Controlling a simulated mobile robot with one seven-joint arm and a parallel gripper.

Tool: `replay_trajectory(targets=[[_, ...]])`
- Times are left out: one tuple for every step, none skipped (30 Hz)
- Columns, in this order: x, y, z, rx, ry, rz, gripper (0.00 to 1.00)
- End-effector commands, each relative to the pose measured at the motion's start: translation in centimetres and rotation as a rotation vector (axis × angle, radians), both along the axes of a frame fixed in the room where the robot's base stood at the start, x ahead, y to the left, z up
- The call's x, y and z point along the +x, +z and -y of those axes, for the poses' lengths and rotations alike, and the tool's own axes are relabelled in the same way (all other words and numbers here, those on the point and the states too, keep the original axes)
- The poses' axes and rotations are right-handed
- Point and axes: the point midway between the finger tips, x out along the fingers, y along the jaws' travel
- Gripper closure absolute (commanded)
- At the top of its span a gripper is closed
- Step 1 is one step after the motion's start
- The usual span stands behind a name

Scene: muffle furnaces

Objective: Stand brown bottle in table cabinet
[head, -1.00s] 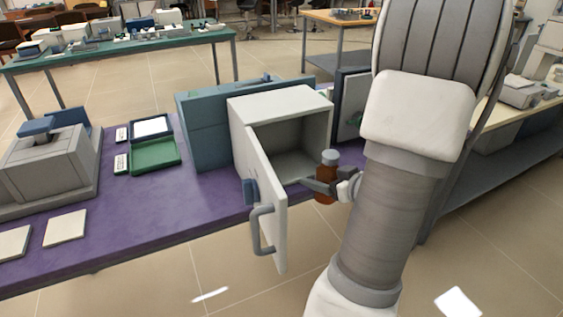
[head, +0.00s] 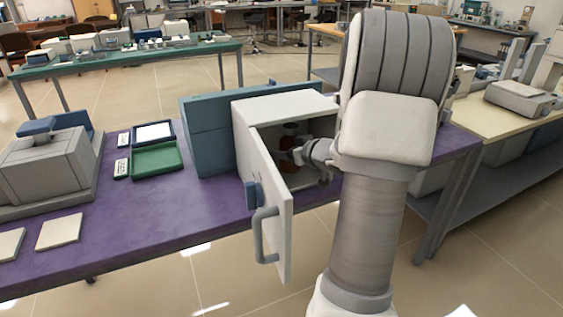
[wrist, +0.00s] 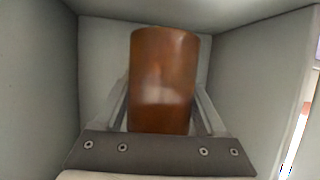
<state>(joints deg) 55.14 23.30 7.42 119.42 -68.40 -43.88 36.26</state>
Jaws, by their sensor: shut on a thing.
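The brown bottle (wrist: 163,85) is between the two fingers of my gripper (wrist: 163,110) in the wrist view, inside the cabinet. In the head view the bottle (head: 288,152) is dim inside the white table cabinet (head: 285,104), and my gripper (head: 300,158) reaches in through the open front. My gripper is shut on the bottle, which looks about upright. The cabinet door (head: 270,200) stands open toward the front. Whether the bottle touches the cabinet floor cannot be told.
A blue-grey box (head: 205,135) stands left of the cabinet on the purple table (head: 190,220). A green tray (head: 157,159) and a grey device (head: 50,165) are further left. The open door, with its handle (head: 262,236), juts past the table's front edge.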

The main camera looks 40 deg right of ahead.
Motion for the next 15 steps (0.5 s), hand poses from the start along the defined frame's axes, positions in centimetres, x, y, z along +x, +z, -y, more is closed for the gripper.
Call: replay_trajectory(targets=[[0.3, 0.1, 0.0, -0.001, 0.0, 0.003, 1.0], [0.5, 0.1, 0.0, -0.001, 0.0, 0.003, 1.0], [0.7, 0.1, 0.0, -0.002, 0.001, 0.003, 1.0], [1.0, 0.0, 0.0, -0.002, 0.001, 0.003, 1.0], [1.4, 0.0, 0.0, -0.002, 0.001, 0.003, 1.0], [1.6, -0.5, 0.1, -0.001, 0.0, 0.003, 1.0], [1.5, -1.1, 0.1, 0.0, -0.001, 0.002, 1.0], [1.5, -1.6, 0.1, 0.0, -0.001, 0.002, 1.0], [1.5, -2.3, 0.1, 0.001, -0.002, 0.001, 1.0], [1.5, -2.7, 0.1, 0.001, -0.002, 0.001, 1.0], [1.5, -3.1, 0.1, 0.0, -0.001, 0.001, 1.0], [1.5, -3.4, 0.1, 0.0, 0.0, 0.002, 1.0], [1.5, -3.5, 0.1, 0.0, 0.0, 0.002, 1.0], [1.4, -3.6, 0.1, 0.0, -0.001, 0.002, 1.0], [1.4, -3.5, 0.1, -0.001, -0.001, 0.002, 1.0]])
